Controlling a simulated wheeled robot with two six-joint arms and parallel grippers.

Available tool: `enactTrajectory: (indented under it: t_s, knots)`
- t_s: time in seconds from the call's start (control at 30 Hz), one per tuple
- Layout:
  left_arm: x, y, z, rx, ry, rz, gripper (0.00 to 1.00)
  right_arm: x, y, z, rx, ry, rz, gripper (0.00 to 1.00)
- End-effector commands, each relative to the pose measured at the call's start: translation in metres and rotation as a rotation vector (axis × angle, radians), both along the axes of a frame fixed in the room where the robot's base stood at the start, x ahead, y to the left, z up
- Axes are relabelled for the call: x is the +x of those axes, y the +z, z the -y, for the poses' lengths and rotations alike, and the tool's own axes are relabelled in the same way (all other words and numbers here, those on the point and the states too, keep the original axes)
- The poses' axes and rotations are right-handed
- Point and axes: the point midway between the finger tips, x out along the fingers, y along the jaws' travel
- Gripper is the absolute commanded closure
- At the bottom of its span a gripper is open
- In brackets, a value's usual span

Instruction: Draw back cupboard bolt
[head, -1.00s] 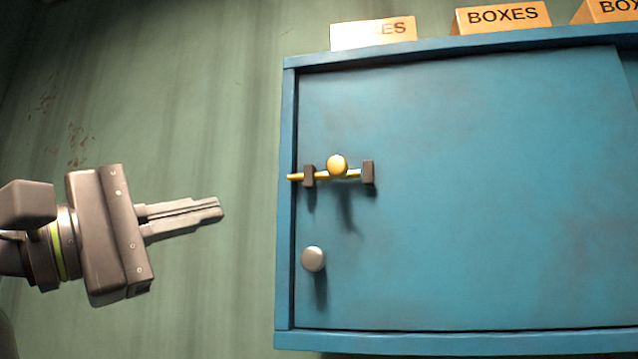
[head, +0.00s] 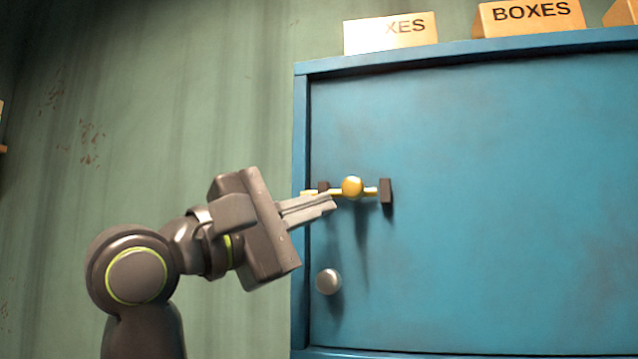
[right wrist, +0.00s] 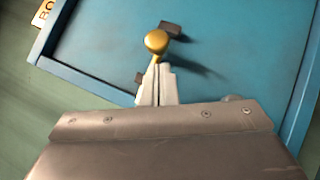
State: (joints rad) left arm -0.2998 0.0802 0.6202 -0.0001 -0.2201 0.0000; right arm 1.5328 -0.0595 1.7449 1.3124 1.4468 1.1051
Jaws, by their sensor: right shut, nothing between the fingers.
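The cupboard (head: 480,180) has a blue door with a yellow bolt at its left side. The bolt's round knob (head: 352,187) sits between two dark brackets, the left one (head: 323,186) partly hidden and the right one (head: 386,190) clear. The rod's left end (head: 307,193) lies over the cupboard's left frame. My right gripper (head: 333,203) is shut and empty, its tips just left of and below the knob. In the right wrist view the yellow knob (right wrist: 157,41) is just beyond the fingertips (right wrist: 163,70); contact is unclear. My left gripper is out of view.
A round grey door knob (head: 328,281) sticks out below the bolt. Boxes labelled BOXES (head: 530,17) stand on top of the cupboard. The green wall (head: 220,110) left of the cupboard is bare.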

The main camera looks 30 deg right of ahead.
Motion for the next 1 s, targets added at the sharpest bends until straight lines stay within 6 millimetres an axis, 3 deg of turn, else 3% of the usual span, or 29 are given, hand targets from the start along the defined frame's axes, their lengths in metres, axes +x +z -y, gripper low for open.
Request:
enactTrajectory:
  t_s: [0.53, 0.8, 1.0]
  knots:
    - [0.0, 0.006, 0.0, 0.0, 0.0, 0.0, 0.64, -0.008, 0.004, 0.007, 0.0, 0.0, 0.0, 1.0]
    - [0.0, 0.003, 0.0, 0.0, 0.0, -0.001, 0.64, -0.033, 0.004, 0.029, 0.002, -0.001, 0.005, 1.0]
    - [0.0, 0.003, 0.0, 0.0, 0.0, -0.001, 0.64, -0.038, 0.004, 0.033, 0.0, 0.0, 0.0, 1.0]
